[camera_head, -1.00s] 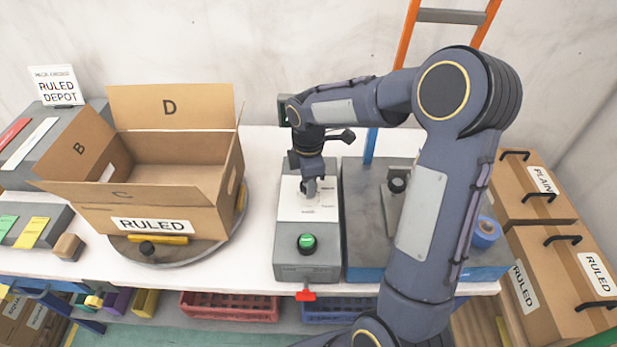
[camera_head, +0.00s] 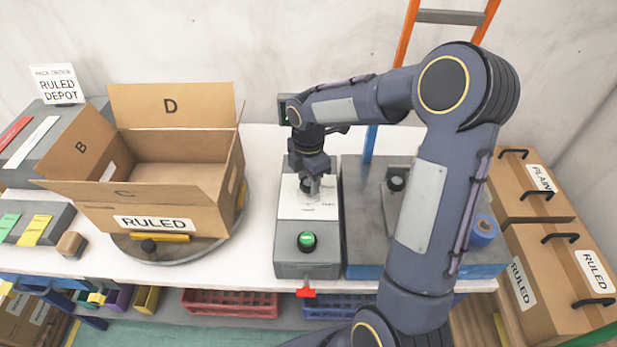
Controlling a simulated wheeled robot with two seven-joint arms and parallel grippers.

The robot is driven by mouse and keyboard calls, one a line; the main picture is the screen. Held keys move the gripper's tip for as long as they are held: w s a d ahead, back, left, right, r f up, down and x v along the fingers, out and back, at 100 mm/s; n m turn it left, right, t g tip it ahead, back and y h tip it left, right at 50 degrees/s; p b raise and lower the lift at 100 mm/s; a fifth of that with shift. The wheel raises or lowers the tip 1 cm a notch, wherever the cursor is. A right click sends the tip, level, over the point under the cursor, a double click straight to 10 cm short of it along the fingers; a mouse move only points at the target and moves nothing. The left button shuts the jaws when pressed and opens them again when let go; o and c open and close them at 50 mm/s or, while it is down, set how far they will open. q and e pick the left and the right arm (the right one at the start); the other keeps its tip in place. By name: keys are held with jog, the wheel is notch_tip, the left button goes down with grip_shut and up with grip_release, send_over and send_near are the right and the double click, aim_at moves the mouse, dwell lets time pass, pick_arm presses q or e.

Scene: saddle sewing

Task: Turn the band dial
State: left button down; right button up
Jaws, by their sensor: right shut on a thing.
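The band dial (camera_head: 306,186) is a small dark knob on the white panel (camera_head: 308,211) of a grey control box (camera_head: 308,262). My right gripper (camera_head: 309,189) points down over this panel and is shut on the dial, hiding much of it. The panel's printed labels are partly covered and too small to read. A green button (camera_head: 306,240) sits on the same box, nearer the front. My left gripper is out of view.
An open cardboard box marked RULED (camera_head: 150,205) stands on a round turntable (camera_head: 175,252) to the left. A blue-sided grey station with another dark knob (camera_head: 396,183) and blue tape roll (camera_head: 484,229) lies right. Cartons (camera_head: 545,250) stand far right.

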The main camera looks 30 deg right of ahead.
aim_at(309, 182)
jog(key=o, duration=1)
jog(key=shift+r, duration=3.95)
